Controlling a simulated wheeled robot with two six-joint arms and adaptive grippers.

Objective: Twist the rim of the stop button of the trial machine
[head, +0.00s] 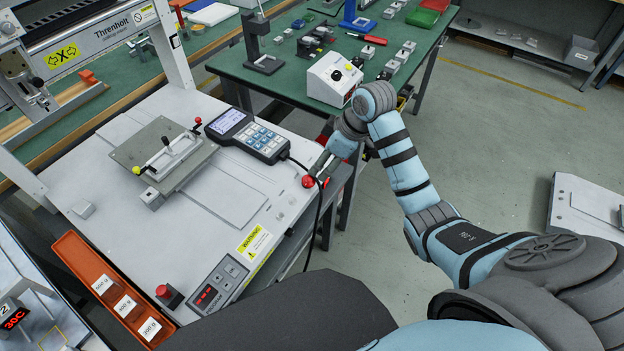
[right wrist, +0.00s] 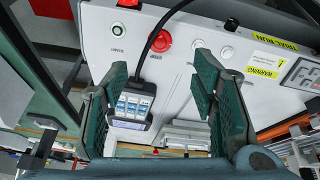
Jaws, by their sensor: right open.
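The trial machine (head: 170,200) is a light-grey bench unit on the left of the head view. Its red round stop button (head: 308,181) is at the right edge of the top panel. In the right wrist view the red button (right wrist: 160,41) shows just beyond and between the fingertips. My right gripper (head: 319,165) is close to the button in the head view. In the right wrist view my right gripper (right wrist: 160,72) has its fingers spread wide, with nothing held between them. Whether a finger touches the rim cannot be told. My left gripper is not in view.
A black cable (right wrist: 154,40) runs beside the button from the keypad pendant (head: 248,134). White push buttons (right wrist: 197,43) sit near it. Another red button (head: 168,294) is on a small box at the front. A green table (head: 285,80) with parts stands behind.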

